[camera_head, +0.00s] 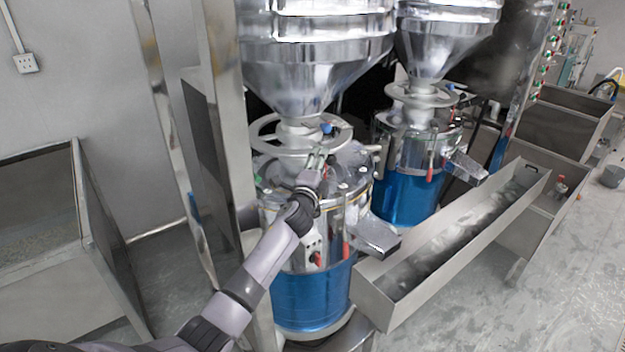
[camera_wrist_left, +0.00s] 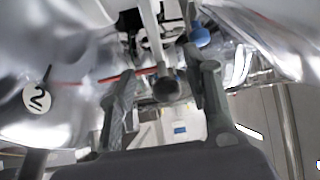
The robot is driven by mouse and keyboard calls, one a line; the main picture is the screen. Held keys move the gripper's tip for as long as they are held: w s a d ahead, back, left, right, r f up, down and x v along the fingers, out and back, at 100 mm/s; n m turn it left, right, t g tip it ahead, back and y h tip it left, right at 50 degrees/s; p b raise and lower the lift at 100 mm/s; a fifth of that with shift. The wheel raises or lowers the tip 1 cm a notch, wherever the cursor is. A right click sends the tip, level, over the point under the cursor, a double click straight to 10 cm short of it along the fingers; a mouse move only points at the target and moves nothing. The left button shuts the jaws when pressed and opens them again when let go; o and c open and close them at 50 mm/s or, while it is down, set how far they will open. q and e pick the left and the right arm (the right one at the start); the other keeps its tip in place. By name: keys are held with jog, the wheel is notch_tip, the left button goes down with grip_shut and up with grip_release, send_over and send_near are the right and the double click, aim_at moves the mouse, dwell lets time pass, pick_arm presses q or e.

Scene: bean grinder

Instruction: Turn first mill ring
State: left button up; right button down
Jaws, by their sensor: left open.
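The nearer mill (camera_head: 312,295) has a blue lower body and a silver top. Its metal ring (camera_head: 262,137) lies level around the neck under the hopper, with a blue knob (camera_head: 327,128) at its right side. My left gripper (camera_head: 318,158) is at the ring's front right, just below the blue knob. In the left wrist view the fingers (camera_wrist_left: 166,92) are apart, with a dark round knob end (camera_wrist_left: 167,89) showing between them. I cannot tell whether they touch it. The blue knob (camera_wrist_left: 200,37) shows above the right finger. My right gripper is in neither view.
A second mill (camera_head: 408,197) with its own ring (camera_head: 445,97) stands behind to the right. Large steel hoppers (camera_head: 318,60) hang close above. A long steel trough (camera_head: 375,290) runs along the front right. A steel post (camera_head: 228,120) stands left of the nearer mill.

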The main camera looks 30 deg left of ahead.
pick_arm(q)
jog(key=v, duration=0.9)
jog(key=shift+s, duration=0.1)
